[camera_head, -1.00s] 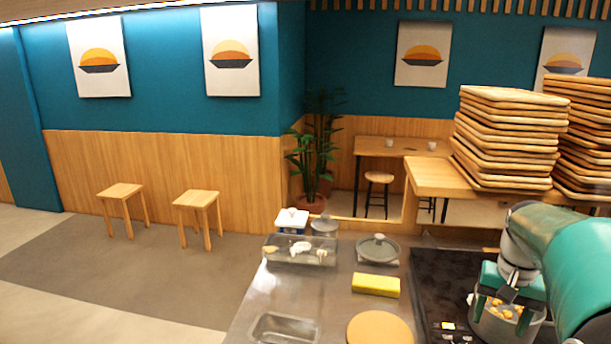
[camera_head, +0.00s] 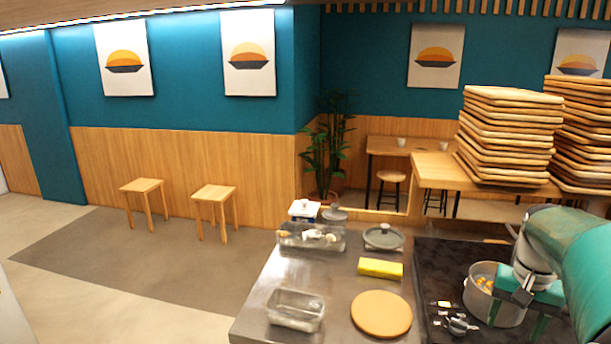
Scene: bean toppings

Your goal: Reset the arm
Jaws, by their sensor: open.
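My arm (camera_head: 575,250), green and white, reaches in from the right edge. My gripper (camera_head: 517,314) points down with its green fingers spread apart. It is in front of the right part of a grey metal pot (camera_head: 477,300) and overlaps its rim in the picture. I cannot tell whether the fingers touch the pot. Yellow-orange pieces (camera_head: 485,282) lie inside the pot. I see nothing held between the fingers, though the fingertips are small and partly cut off from clear view.
The pot stands on a black counter section (camera_head: 440,262). Small utensils (camera_head: 457,325) lie to its left. The steel counter (camera_head: 262,312) holds a clear empty tray (camera_head: 296,312), a round board (camera_head: 381,315), a yellow block (camera_head: 380,268) and a lidded pan (camera_head: 384,238). Stacked wooden trays (camera_head: 508,140) stand behind.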

